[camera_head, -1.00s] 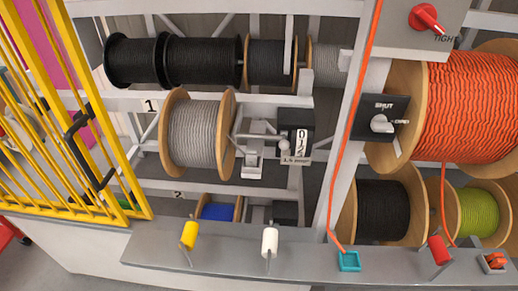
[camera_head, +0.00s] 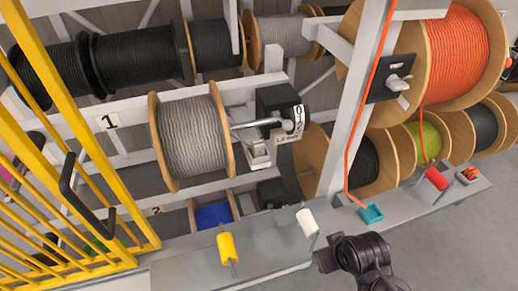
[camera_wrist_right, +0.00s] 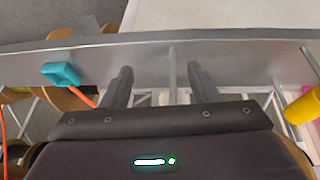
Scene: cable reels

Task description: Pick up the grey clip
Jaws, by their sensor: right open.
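I cannot make out a grey clip for certain in either view. A reel of grey rope (camera_head: 193,137) hangs on the rack at slot 1, with a metal arm and a black counter (camera_head: 281,112) to its right. My right gripper (camera_head: 322,260) is by the front ledge, below the white handle (camera_head: 307,223). In the right wrist view its two fingers (camera_wrist_right: 160,85) are apart and nothing is held between them. A thin grey post (camera_wrist_right: 172,72) shows between them, partly hidden by the gripper body. My left gripper is out of view.
The ledge (camera_head: 265,255) carries a yellow handle (camera_head: 226,247), a teal clip (camera_head: 371,213) with orange rope, and a red handle (camera_head: 437,179). The teal clip also shows in the wrist view (camera_wrist_right: 62,73). A yellow barred gate (camera_head: 95,150) stands left. Floor is clear at lower right.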

